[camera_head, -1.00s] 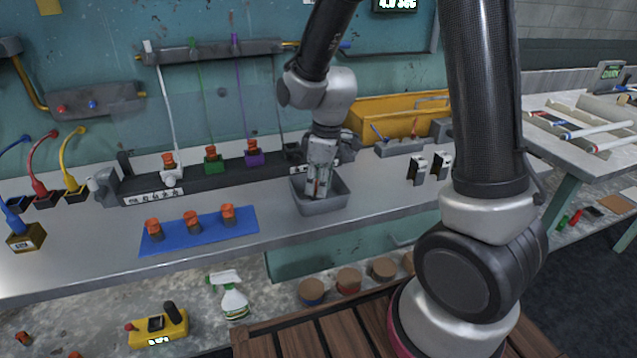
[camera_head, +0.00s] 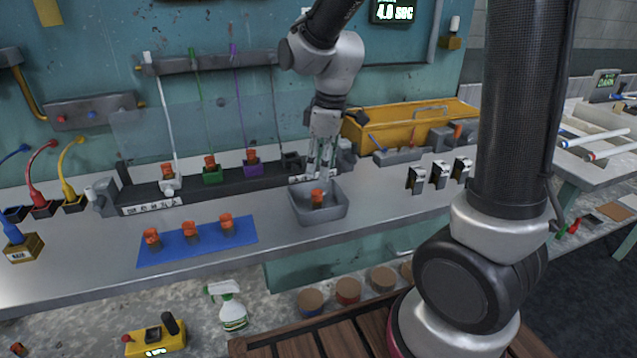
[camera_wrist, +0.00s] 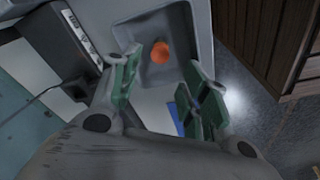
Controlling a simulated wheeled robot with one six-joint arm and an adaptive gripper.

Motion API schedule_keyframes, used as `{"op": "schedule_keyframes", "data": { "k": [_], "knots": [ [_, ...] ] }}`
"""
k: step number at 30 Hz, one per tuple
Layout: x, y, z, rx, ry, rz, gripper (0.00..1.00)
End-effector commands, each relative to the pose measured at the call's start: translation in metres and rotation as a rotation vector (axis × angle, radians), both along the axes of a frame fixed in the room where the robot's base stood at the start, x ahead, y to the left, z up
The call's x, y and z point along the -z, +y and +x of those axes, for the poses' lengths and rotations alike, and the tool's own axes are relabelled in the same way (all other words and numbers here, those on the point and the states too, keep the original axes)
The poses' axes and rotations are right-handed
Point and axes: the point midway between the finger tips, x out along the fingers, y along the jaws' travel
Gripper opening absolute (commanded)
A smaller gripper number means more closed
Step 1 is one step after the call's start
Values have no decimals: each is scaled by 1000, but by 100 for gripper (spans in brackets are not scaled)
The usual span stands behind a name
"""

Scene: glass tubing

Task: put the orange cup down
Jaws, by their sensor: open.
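The orange cup (camera_head: 317,197) stands inside a grey tray (camera_head: 303,213) on the bench. It looks upright, with an orange top and a darker lower part. In the wrist view the orange cup (camera_wrist: 161,52) shows as a round orange shape in the grey tray (camera_wrist: 146,78), beyond the fingers. My gripper (camera_head: 321,174) is above and behind the tray, pointing down, open and empty. In the wrist view my gripper (camera_wrist: 160,75) has its green-padded fingers spread apart, with the cup clear of them.
Similar orange-topped cups stand on a blue mat (camera_head: 160,256) to the left. Several more sit in a dark rack (camera_head: 135,198) behind. A yellow bin (camera_head: 400,124) and black-and-white blocks (camera_head: 440,175) are to the right. Bare bench lies between mat and tray.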

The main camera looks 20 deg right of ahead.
Motion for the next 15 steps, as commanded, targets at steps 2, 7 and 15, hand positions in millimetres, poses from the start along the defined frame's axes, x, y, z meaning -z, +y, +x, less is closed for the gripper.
{"op": "schedule_keyframes", "data": {
  "k": [2,7,15],
  "knots": [
    [-15,-2,-1,0,-3,1,45],
    [-31,-3,-2,-1,-1,-1,45],
    [-53,-22,-17,94,-26,8,45]
  ]
}}
